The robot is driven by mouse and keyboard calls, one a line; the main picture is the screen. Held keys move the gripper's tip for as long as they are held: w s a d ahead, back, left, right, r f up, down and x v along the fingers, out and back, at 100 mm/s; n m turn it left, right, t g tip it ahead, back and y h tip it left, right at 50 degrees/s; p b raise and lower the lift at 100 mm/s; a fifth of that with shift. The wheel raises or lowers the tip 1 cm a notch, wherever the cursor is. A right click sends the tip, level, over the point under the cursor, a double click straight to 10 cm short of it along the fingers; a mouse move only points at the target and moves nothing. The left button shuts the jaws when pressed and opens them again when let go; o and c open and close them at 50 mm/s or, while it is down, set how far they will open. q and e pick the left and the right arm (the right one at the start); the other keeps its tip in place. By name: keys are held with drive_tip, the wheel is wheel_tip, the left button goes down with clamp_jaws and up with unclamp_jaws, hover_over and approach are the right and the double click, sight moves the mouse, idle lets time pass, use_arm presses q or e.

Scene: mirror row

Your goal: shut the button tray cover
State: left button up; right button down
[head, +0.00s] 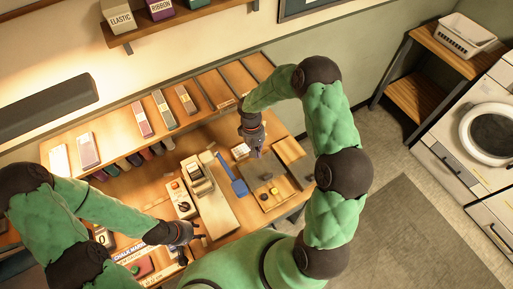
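The button tray (263,174) appears as a shallow wooden tray on the right part of the workbench. Black and yellow round pieces (268,193) lie at its near side. A brown wooden panel (290,151) stands at its right; it may be the raised cover, but I cannot tell how it is joined. My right gripper (257,151) points down over the tray's far edge, beside a small white box. It is too small to tell whether its fingers are apart. My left gripper (196,241) is low at the bench's front, left of the tray, and its fingers are unclear.
A blue flat tool (233,176) lies just left of the tray. A beige machine (198,179) and a white control box (180,198) with a red button stand further left. Labelled boxes (126,272) are near my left gripper. A shelf with several small cards (140,119) runs behind.

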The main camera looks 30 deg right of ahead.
sight(265, 174)
drive_tip(key=x, duration=0.5)
use_arm(q)
drive_tip(key=shift+r, duration=0.25)
use_arm(e)
drive_tip(key=s, duration=0.3)
drive_tip(key=shift+d+f, duration=0.15)
drive_tip(key=shift+s, duration=0.55)
use_arm(q)
drive_tip(key=shift+f, duration=0.1)
use_arm(e)
drive_tip(key=shift+f, duration=0.1)
